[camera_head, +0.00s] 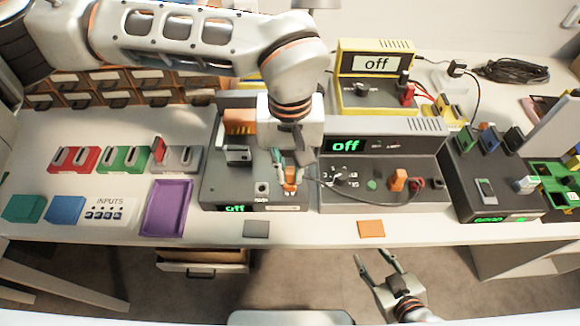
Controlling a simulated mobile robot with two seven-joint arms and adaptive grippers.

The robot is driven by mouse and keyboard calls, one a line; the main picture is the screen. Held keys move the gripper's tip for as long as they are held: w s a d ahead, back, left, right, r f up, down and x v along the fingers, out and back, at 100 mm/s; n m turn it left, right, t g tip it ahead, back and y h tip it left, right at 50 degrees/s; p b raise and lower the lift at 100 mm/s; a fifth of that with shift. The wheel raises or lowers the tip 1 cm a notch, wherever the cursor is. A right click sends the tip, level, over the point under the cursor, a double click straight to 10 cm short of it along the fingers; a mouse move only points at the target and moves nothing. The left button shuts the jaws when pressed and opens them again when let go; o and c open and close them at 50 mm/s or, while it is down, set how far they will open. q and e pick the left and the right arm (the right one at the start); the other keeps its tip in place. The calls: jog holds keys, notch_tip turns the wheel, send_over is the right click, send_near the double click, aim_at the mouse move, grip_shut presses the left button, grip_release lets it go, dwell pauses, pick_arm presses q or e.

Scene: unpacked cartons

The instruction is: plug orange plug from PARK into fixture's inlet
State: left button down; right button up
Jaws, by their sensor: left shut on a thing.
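My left gripper (290,176) comes down from above and is shut on the orange plug (290,189). The plug is over the front right of the dark grey fixture (222,190), whose small front display reads "off". I cannot tell whether the plug is seated or just above the surface; any inlet beneath it is hidden. A thin dark cable (352,205) runs right from the plug across the neighbouring grey unit (335,194). PARK cannot be read from here. My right gripper (376,263) is open and empty, in front of the table's edge.
The grey unit carries an orange block (398,180), a red connector (417,183) and an "off" display (347,146). A purple tray (167,208) lies left of the fixture. A yellow device (374,91) stands behind. Grey (256,229) and orange (371,229) pads lie along the front edge.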

aim_at(290, 171)
pick_arm(q)
jog(key=shift+f, duration=0.3)
dwell(1.0)
jog(key=c, duration=1.9)
grip_release()
notch_tip(290, 171, up, 12)
